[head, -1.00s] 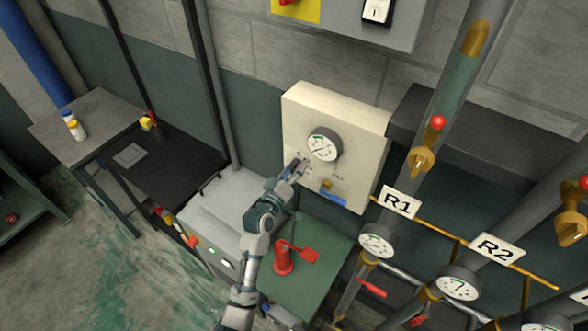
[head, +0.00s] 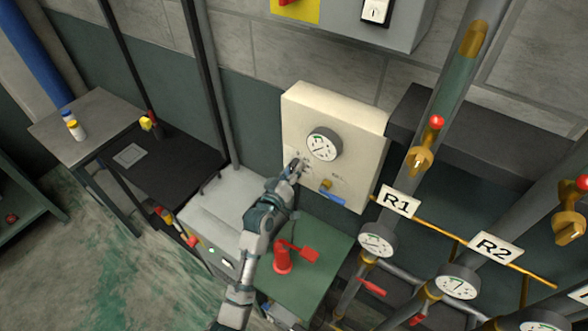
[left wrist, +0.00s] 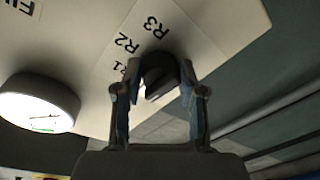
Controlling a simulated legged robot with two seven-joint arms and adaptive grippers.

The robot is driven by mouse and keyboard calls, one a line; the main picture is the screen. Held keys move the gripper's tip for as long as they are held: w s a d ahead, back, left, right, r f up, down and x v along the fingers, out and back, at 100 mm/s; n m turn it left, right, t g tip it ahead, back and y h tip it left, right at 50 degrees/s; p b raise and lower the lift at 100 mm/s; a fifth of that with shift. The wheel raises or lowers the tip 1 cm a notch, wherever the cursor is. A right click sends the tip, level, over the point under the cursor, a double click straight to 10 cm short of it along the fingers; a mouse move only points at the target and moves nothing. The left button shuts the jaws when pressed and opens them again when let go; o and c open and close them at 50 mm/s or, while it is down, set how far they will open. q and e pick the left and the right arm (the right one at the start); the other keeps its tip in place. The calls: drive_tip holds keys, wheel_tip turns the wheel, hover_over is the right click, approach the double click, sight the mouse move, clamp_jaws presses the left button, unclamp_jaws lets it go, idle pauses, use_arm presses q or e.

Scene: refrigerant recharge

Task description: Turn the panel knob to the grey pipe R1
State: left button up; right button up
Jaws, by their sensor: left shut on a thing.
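The cream control panel (head: 300,112) stands against the wall near the middle of the head view. My left gripper (head: 296,168) is at its front face, left of and below its round gauge (head: 324,145). In the left wrist view my left gripper (left wrist: 160,90) is shut on the dark panel knob (left wrist: 160,72), with a finger on each side. Printed R1, R2 and R3 marks run beside the knob on the white face (left wrist: 190,35). Which mark it points to is not clear. The grey pipe R1 (head: 408,178) carries an R1 sign (head: 399,202) right of the panel. My right gripper is not in view.
Pipes with brass valves (head: 421,160) and gauges (head: 377,242) fill the right side.

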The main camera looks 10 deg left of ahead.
use_arm(q)
drive_tip(key=m+p, duration=0.1)
drive_tip(key=m, duration=0.3)
drive_tip(key=shift+f+m, duration=0.1)
drive_tip(key=shift+m, duration=0.3)
drive_tip(key=shift+a+f+m+h+p, duration=0.1)
drive_tip(key=shift+m+h+p, duration=0.25)
drive_tip(key=shift+m, duration=1.25)
drive_tip(key=o, duration=1.1)
drive_tip(key=shift+o, duration=0.2)
drive_tip(key=shift+s, duration=0.15)
drive_tip(key=v, duration=1.1)
drive_tip(key=shift+s+f, duration=0.25)
drive_tip(key=shift+f, duration=0.1)
